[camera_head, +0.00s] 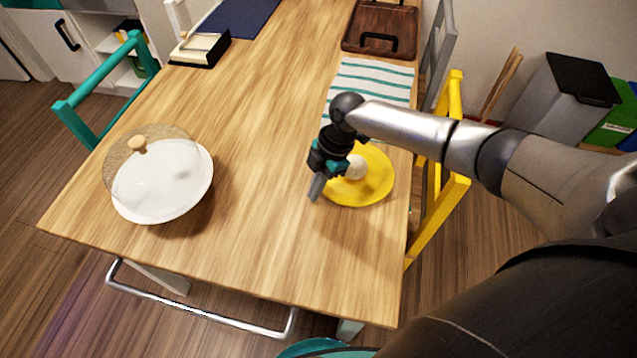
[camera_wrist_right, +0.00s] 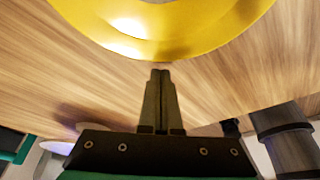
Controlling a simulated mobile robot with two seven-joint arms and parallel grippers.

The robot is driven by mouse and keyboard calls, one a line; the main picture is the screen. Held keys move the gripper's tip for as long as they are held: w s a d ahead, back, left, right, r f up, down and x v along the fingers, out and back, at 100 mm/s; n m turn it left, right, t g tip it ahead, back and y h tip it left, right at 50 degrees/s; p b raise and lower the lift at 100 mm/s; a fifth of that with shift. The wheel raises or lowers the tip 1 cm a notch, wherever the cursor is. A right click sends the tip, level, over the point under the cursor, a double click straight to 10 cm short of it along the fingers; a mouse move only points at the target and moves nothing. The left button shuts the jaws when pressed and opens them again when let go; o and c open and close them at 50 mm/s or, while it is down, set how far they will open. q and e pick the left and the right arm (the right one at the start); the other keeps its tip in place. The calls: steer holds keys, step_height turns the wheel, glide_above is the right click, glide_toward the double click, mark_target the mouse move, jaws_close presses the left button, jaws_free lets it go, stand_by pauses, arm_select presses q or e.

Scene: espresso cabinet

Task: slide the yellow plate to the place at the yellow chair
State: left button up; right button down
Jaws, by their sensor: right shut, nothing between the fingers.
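The yellow plate (camera_head: 377,187) lies on the wooden table near its right edge, with a pale round item (camera_head: 356,167) on it, partly behind my gripper. The yellow chair (camera_head: 441,215) stands at the right side of the table, close beside the plate; my right arm hides part of it. My right gripper (camera_head: 315,188) is shut and empty at the plate's left side, fingers pointing down. In the right wrist view the shut fingertips (camera_wrist_right: 160,74) are just short of the plate's rim (camera_wrist_right: 165,48); I cannot tell whether they touch. My left gripper is not in view.
A white plate (camera_head: 160,211) under a knobbed cover stands at the table's left. A striped cloth (camera_head: 372,80) and a brown tray (camera_head: 380,22) lie beyond the yellow plate. A teal chair (camera_head: 83,122) stands at left. The table's middle is clear.

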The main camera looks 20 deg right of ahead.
steer(key=shift+a+r+p, duration=0.7)
steer(key=shift+a+r, duration=0.05)
steer(key=shift+a, duration=0.35)
steer(key=p+v, duration=0.1)
steer(key=v, duration=0.7)
steer(key=shift+s+r, duration=0.15)
steer(key=shift+r, duration=0.1)
steer(key=shift+d, duration=0.15)
